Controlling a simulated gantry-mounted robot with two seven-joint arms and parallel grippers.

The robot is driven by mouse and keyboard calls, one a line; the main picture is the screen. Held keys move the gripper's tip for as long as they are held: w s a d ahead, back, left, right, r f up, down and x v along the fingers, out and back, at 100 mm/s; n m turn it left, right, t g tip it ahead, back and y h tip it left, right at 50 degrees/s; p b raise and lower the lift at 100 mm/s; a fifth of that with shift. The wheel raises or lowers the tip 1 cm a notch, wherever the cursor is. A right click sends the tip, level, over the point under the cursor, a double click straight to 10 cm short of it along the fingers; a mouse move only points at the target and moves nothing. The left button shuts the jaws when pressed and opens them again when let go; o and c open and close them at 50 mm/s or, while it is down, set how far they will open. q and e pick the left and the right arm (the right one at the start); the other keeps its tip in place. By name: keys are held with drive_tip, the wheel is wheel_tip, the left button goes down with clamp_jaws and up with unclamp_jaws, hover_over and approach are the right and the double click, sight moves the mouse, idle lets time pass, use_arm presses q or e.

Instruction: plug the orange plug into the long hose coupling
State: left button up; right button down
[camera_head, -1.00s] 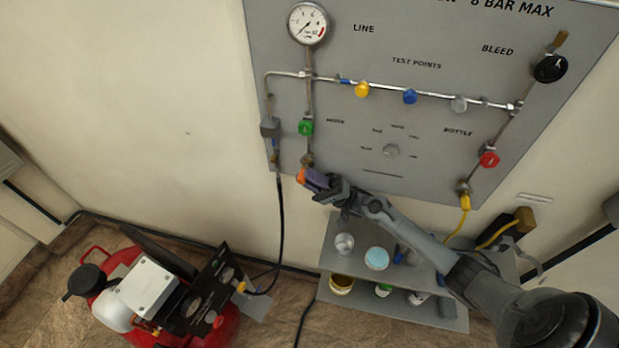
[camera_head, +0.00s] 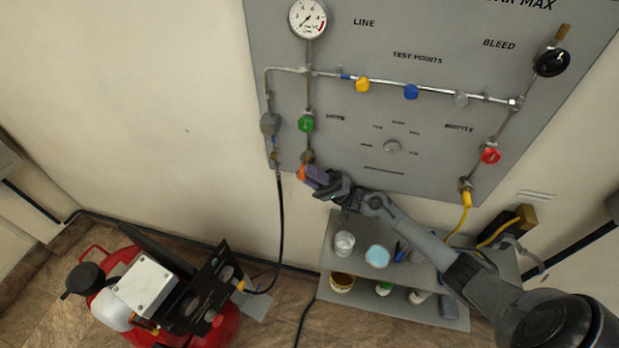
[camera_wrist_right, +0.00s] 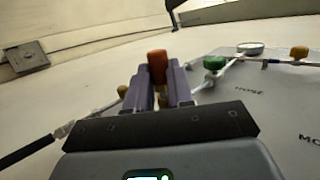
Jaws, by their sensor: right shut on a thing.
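The orange plug (camera_head: 301,173) is held in my right gripper (camera_head: 314,178), close below the brass hose coupling (camera_head: 307,158) under the green valve. The right wrist view shows the orange plug (camera_wrist_right: 157,66) upright between the two purple fingers of my right gripper (camera_wrist_right: 165,85), with a bit of brass low between them. The gripper is shut on the plug. In the head view the plug looks very near the coupling; I cannot tell whether they touch or line up. My left gripper is in neither view.
The green valve (camera_head: 306,123) is above on the grey panel (camera_head: 350,170). A black hose (camera_head: 281,225) hangs just left. A shelf (camera_head: 330,265) with jars stands below my right arm. A red compressor (camera_head: 225,325) is on the floor at left.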

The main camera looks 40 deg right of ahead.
drive_tip(key=shift+w+d+f+h, duration=0.1)
drive_tip(key=shift+d+f+h, duration=0.1)
drive_tip(key=shift+d+h, duration=0.15)
drive_tip(key=c, duration=1)
unclamp_jaws()
drive_tip(key=shift+w+d+r, duration=0.1)
drive_tip(key=shift+o, duration=0.5)
drive_tip(key=shift+r, duration=0.1)
